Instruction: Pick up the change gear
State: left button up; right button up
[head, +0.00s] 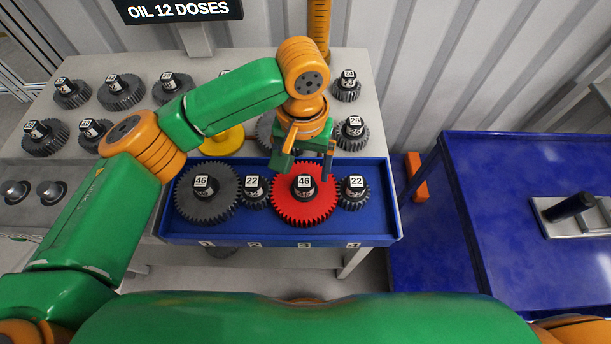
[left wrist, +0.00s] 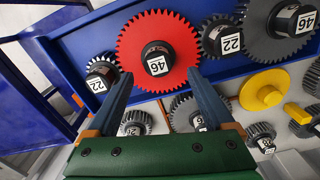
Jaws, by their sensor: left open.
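The gears stand in a row in a blue tray (head: 180,231) with slots numbered 1 to 4. A red gear marked 46 (head: 287,207) is at slot 3, and it also shows in the left wrist view (left wrist: 132,50). A dark gear marked 46 (head: 207,210) is at slot 1. Small dark gears marked 22 are at slot 2 (head: 254,198) and slot 4 (head: 352,203). My left gripper (head: 304,168) is open and empty above the red gear's back part. In the left wrist view its fingers (left wrist: 160,78) point at the red gear's black hub, apart from it.
Behind the tray, several dark gears stand on the grey table (head: 240,60), with a yellow round part (head: 222,142) partly behind my arm. A blue bench (head: 500,200) at right bears a metal block with a black handle (head: 570,207). A display (head: 180,9) stands at the back.

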aim_at(305, 182)
pick_arm(q)
jog(key=f, duration=0.2)
jog(key=s+f, duration=0.1)
jog(key=f, duration=0.1)
jog(key=shift+p, duration=0.35)
jog(key=shift+w+f, duration=0.25)
jog(key=shift+w, duration=0.15)
jog(key=shift+s+d+r, duration=0.1)
jog(key=shift+s+r, duration=0.05)
jog(key=shift+r, duration=0.05)
grip_shut()
